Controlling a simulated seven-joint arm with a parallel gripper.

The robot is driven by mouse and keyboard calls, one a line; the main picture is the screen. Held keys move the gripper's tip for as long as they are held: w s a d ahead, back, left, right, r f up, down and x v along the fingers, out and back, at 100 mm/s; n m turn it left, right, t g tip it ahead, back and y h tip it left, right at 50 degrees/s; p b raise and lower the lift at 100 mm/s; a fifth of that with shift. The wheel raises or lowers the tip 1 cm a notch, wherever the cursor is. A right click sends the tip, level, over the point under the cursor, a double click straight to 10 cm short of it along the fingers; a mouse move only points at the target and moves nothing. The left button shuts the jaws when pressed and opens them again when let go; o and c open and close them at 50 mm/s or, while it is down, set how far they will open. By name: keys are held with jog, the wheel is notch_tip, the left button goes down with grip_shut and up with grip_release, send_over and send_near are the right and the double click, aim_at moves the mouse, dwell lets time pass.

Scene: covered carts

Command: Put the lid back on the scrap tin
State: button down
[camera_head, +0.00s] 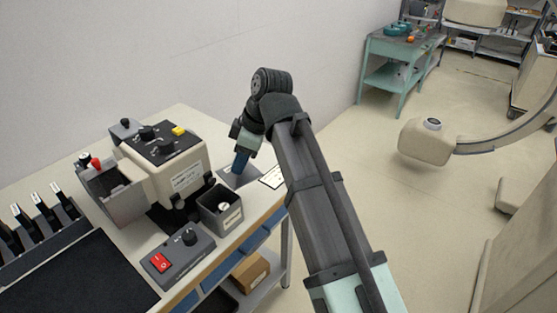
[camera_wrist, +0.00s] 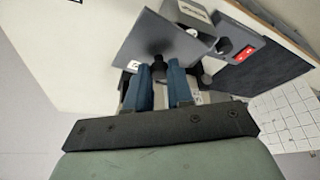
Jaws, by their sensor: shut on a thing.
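My gripper (camera_head: 240,168) is over the bench's right part, fingers pointing down. In the wrist view its two blue fingers (camera_wrist: 160,85) are shut on the dark knob (camera_wrist: 158,60) of a flat grey square lid (camera_wrist: 145,38). In the head view the lid (camera_head: 228,178) shows partly, behind the fingers. The scrap tin (camera_head: 233,218) is a dark grey open box with a white label on its front, and a small pale piece shows inside. The lid is beside the tin, not over its opening. I cannot tell whether the lid touches the bench.
A beige machine (camera_head: 185,170) with knobs stands left of the tin. A control box (camera_head: 178,260) with a red switch is in front. A white printed card (camera_head: 272,177) lies near the bench's right edge. A black mat (camera_head: 95,275) covers the front left.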

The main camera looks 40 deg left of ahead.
jog(key=s+a+r+n, duration=0.2)
jog(key=s, duration=0.4)
notch_tip(320, 180, down, 6)
jog(key=shift+g, duration=0.4)
dwell(0.4)
jog(key=shift+f, duration=0.2)
dwell(1.9)
jog(key=shift+c, duration=2.2)
grip_release()
jog(key=shift+r, duration=0.2)
notch_tip(320, 180, up, 7)
jog(key=shift+f, duration=0.15)
